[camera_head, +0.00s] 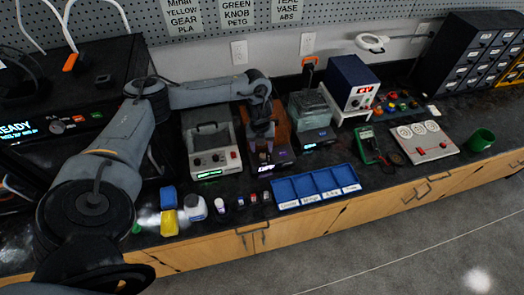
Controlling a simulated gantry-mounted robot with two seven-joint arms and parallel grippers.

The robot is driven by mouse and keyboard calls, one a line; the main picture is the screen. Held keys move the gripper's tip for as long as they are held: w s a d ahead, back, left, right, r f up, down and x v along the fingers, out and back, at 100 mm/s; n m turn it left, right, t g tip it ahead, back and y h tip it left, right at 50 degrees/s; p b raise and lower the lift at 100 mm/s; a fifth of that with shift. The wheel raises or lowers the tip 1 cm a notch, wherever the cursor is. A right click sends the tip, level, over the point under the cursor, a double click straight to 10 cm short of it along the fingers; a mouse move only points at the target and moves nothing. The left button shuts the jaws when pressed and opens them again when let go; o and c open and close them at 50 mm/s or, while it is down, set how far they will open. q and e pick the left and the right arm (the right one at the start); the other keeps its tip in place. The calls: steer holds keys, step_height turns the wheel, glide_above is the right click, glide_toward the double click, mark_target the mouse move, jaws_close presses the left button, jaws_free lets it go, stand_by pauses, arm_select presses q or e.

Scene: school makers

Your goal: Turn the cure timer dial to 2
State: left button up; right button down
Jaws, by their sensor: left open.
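My left arm comes in from the left and reaches over the bench. My left gripper (263,138) points down, open, in front of an orange-covered machine (284,128), which looks like the cure station. The gripper hides much of the machine's front. A small lit label (265,168) shows low on that front. I cannot make out the timer dial or its setting; it is hidden or too small. I cannot tell whether the fingers touch anything. My right gripper is not in view.
A grey machine (211,152) stands close on the left, a clear-covered machine (308,110) close on the right. A blue divided tray (316,186) and several small bottles lie along the front edge. A blue power unit (352,85) and multimeter (368,143) are further right.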

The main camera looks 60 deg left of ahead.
mark_target(261, 155)
arm_select(q)
step_height(261, 155, up, 6)
steer(key=p, duration=0.1)
steer(key=shift+s, duration=0.1)
stand_by(0.3)
